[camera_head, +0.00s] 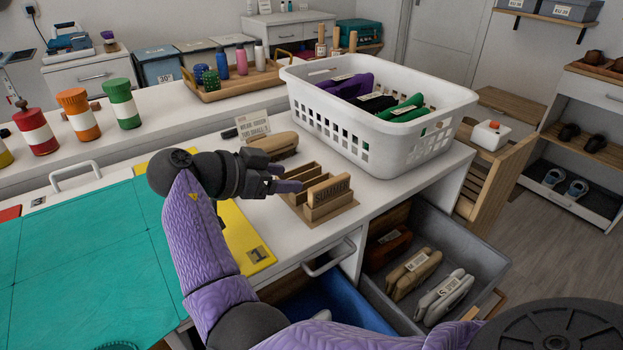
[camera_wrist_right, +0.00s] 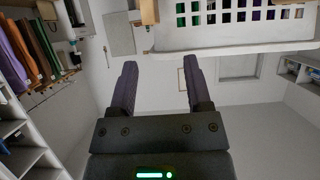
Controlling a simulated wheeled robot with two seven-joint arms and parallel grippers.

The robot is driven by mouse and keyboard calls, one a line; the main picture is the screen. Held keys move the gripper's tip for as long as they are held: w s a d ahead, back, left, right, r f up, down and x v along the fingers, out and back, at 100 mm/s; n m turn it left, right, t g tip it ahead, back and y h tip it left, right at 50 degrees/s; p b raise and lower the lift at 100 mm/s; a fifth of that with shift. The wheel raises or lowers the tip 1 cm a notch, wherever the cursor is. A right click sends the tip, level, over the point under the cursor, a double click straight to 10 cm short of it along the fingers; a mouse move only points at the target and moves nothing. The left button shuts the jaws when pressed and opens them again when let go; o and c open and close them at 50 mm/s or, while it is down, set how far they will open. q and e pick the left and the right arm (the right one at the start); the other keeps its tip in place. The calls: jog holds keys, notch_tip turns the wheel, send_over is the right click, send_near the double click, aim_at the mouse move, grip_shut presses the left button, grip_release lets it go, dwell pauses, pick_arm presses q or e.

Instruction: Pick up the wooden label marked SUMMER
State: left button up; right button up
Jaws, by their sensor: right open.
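The wooden label (camera_head: 328,188), with dark lettering that looks like SUMMER, stands upright in a slotted wooden holder (camera_head: 318,215) near the front edge of the white counter. My right gripper (camera_head: 284,178) is just left of the label in the head view, over the holder's left part, and apart from the label. In the right wrist view my right gripper (camera_wrist_right: 160,82) has its two fingers spread with nothing between them. The label does not show in that view. My left gripper is not in view.
A white laundry basket (camera_head: 375,140) with folded clothes stands right behind the holder. A small sign (camera_head: 253,126) and a brown case (camera_head: 273,144) stand behind the gripper. A yellow board (camera_head: 240,240) lies left. An open drawer (camera_head: 482,262) is below right.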

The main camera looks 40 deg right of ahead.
aim_at(326, 183)
jog(key=x, duration=0.2)
jog(key=b+x, duration=0.1)
jog(key=x, duration=0.2)
jog(key=s+b+x, duration=0.1)
jog(key=x, duration=0.2)
jog(key=shift+a+f, duration=0.1)
jog(key=shift+f, duration=0.1)
jog(key=shift+d+f, duration=0.1)
jog(key=shift+d, duration=0.25)
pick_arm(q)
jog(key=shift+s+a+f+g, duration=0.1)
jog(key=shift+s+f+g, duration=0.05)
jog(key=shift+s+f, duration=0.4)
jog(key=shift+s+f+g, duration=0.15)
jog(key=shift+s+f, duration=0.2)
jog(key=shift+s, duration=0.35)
pick_arm(e)
jog(key=c, duration=0.6)
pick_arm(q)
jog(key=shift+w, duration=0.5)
pick_arm(e)
grip_shut()
